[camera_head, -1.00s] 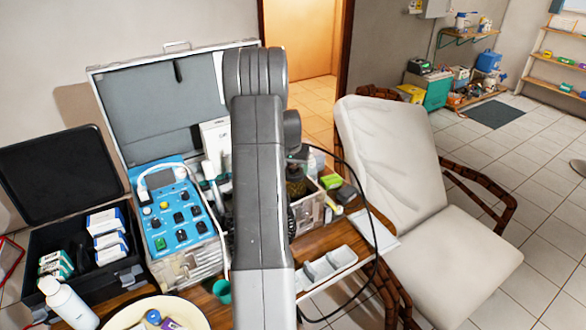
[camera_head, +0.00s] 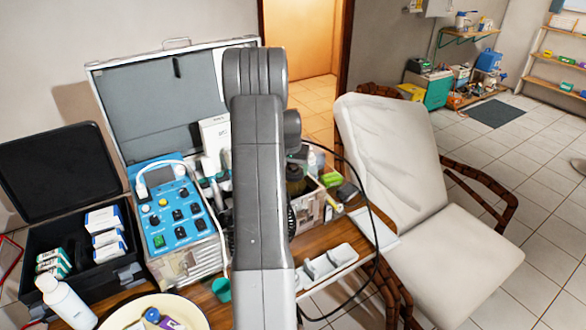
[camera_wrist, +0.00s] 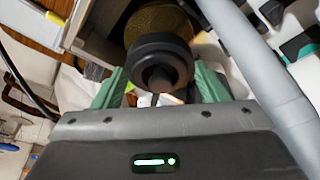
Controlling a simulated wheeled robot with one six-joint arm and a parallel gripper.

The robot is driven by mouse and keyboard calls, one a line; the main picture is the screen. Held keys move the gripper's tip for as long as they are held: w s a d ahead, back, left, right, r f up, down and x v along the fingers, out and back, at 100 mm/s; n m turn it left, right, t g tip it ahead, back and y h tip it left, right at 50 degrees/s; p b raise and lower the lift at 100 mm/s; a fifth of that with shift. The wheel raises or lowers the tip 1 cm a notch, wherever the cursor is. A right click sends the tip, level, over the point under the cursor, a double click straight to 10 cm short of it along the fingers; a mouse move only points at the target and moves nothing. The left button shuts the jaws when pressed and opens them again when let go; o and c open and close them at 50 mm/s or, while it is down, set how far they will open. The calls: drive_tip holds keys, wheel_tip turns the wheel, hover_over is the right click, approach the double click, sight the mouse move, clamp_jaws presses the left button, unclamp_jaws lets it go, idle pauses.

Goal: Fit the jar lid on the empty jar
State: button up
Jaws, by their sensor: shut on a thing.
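In the wrist view my gripper (camera_wrist: 158,82) has its green fingers on both sides of a black round lid (camera_wrist: 160,50) with a raised knob, and is shut on it. Just beyond the lid is a round olive-gold thing (camera_wrist: 155,20), seemingly a jar; the lid covers part of it. I cannot tell whether they touch or whether the jar is empty. In the head view a dark shape (camera_head: 296,172), likely the lid, is in the open box right of my arm, which hides much of that area.
The open box (camera_head: 308,212) holds small items close around the lid. A blue control unit (camera_head: 175,215) stands left of my arm. A white tray (camera_head: 328,262) lies in front of the box. A thin black hose loops at the right, beside a white reclining chair (camera_head: 400,180).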

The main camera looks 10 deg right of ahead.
idle(0.4)
drive_tip(key=o, duration=1)
drive_tip(key=b+v, duration=0.2)
drive_tip(key=v, duration=1.1)
drive_tip(key=shift+s+r, duration=0.15)
drive_tip(key=shift+r, duration=0.2)
drive_tip(key=shift+f, duration=0.1)
drive_tip(key=p+x, duration=0.2)
drive_tip(key=x, duration=1.1)
drive_tip(key=shift+f, duration=0.35)
drive_tip(key=shift+r, duration=0.15)
